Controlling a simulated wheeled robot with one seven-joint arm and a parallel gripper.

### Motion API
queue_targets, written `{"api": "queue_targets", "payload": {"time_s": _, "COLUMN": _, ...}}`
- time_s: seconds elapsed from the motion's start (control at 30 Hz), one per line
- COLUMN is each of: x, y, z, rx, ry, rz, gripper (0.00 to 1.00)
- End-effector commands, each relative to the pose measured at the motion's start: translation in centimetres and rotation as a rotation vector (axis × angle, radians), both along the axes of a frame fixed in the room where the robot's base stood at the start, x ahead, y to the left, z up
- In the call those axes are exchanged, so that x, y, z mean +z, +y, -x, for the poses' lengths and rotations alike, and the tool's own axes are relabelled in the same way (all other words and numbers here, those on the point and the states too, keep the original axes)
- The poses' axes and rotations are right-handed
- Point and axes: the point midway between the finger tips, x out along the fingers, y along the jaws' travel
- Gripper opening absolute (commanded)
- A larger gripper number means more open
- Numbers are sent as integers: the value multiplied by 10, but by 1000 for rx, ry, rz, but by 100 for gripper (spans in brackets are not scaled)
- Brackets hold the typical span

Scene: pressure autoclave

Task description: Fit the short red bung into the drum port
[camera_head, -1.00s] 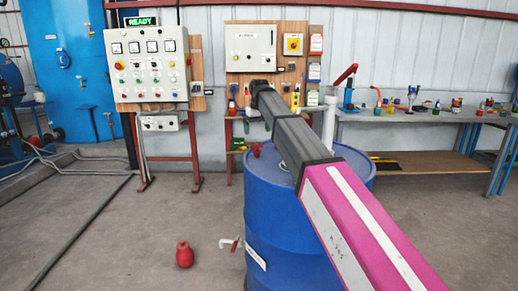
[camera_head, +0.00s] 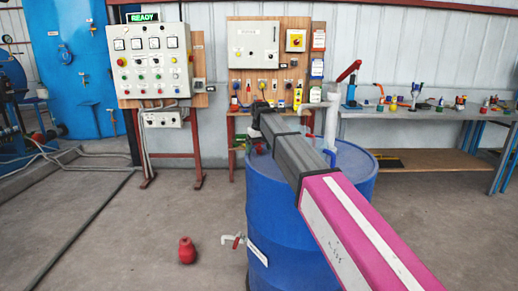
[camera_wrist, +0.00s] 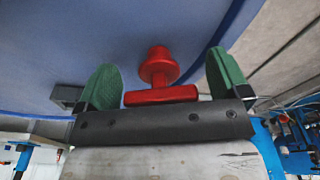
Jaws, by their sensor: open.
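In the wrist view, a red bung (camera_wrist: 159,62) with a stepped, flared body and a red crossbar handle (camera_wrist: 160,95) shows between the two green fingers of my gripper (camera_wrist: 165,85). The fingers are open, with a visible gap on each side of the bung. The blue drum (camera_head: 300,225) fills the background of the wrist view (camera_wrist: 60,40). In the head view, my gripper (camera_head: 253,140) is low at the drum's far left rim, partly hidden by my arm. The bung cannot be made out clearly there, and I cannot see the drum port.
A white pipe (camera_head: 332,118) rises from the drum top beside my arm. A red object (camera_head: 187,250) stands on the floor. A control panel (camera_head: 153,65) and a cluttered bench (camera_head: 420,113) stand behind.

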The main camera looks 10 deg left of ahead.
Motion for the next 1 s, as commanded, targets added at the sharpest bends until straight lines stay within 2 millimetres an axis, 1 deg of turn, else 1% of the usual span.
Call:
{"api": "queue_targets", "payload": {"time_s": 0.17, "x": -1, "y": 0, "z": 0, "rx": 0, "ry": 0, "rz": 0, "gripper": 94}}
{"api": "queue_targets", "payload": {"time_s": 0.2, "x": -1, "y": 0, "z": 0, "rx": 0, "ry": 0, "rz": 0, "gripper": 90}}
{"api": "queue_targets", "payload": {"time_s": 0.27, "x": -1, "y": 0, "z": 0, "rx": 0, "ry": 0, "rz": 0, "gripper": 71}}
{"api": "queue_targets", "payload": {"time_s": 0.3, "x": -1, "y": 0, "z": 0, "rx": 0, "ry": 0, "rz": 0, "gripper": 58}}
{"api": "queue_targets", "payload": {"time_s": 0.37, "x": 0, "y": 0, "z": 0, "rx": 0, "ry": 0, "rz": 0, "gripper": 40}}
{"api": "queue_targets", "payload": {"time_s": 0.63, "x": 0, "y": 0, "z": 0, "rx": 0, "ry": 0, "rz": 0, "gripper": 40}}
{"api": "queue_targets", "payload": {"time_s": 0.73, "x": 5, "y": 0, "z": 0, "rx": 0, "ry": -1, "rz": -1, "gripper": 40}}
{"api": "queue_targets", "payload": {"time_s": 0.87, "x": 22, "y": 0, "z": -1, "rx": 0, "ry": -2, "rz": -1, "gripper": 40}}
{"api": "queue_targets", "payload": {"time_s": 1.0, "x": 49, "y": 1, "z": -1, "rx": 0, "ry": -2, "rz": -1, "gripper": 40}}
